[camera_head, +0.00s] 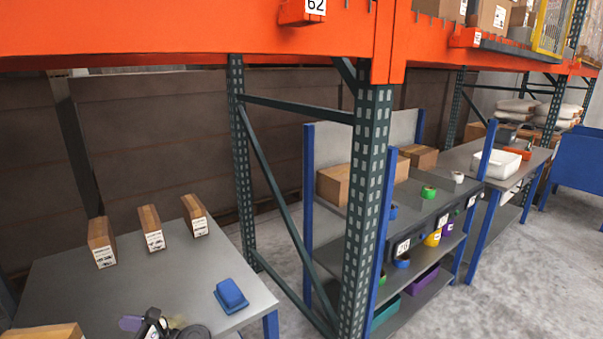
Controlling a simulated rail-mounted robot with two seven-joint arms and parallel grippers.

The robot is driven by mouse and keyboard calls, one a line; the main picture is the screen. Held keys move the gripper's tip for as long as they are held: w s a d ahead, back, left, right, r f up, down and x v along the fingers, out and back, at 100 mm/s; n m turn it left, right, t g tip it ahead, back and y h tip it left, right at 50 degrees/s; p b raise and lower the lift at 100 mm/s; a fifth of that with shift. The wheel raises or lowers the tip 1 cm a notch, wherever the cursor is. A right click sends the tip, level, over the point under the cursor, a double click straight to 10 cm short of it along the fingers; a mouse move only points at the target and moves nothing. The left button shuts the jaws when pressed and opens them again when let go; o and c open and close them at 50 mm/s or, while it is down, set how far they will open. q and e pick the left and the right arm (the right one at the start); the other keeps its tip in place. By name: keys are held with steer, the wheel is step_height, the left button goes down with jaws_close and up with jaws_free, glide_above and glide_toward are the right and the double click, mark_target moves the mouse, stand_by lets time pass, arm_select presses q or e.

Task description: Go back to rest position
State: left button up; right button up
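Neither of my grippers shows in the head view, and I see no arm that I can be sure is mine. A grey worktable (95,265) stands at the lower left. Three small labelled cardboard boxes stand upright along its far side: a left one (102,243), a middle one (151,228) and a right one (195,215). A blue block-like item (231,294) lies near the table's right edge. A dark object with a purple part (150,324) is cut off by the bottom edge; I cannot tell what it is.
An orange rack beam (180,30) crosses above the table. A dark green rack post (365,210) stands right of the table. Behind it is a blue-framed shelf unit (432,215) with boxes and tape rolls. A white bin (497,164) sits farther right. Bare floor (500,280) lies at lower right.

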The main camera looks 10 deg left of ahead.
arm_select(q)
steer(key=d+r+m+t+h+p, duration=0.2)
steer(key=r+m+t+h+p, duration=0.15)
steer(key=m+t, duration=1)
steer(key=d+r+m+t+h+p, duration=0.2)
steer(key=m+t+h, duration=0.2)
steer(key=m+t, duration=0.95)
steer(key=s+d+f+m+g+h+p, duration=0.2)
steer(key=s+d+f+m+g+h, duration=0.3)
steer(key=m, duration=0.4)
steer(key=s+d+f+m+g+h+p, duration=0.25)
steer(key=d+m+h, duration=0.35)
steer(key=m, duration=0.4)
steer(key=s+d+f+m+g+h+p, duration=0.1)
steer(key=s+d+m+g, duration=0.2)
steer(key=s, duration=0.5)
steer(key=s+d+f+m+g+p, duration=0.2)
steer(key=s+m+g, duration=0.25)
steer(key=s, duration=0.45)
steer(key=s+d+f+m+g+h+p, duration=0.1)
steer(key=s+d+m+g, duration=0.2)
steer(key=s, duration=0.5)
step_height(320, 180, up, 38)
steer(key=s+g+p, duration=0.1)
steer(key=p, duration=3.7)
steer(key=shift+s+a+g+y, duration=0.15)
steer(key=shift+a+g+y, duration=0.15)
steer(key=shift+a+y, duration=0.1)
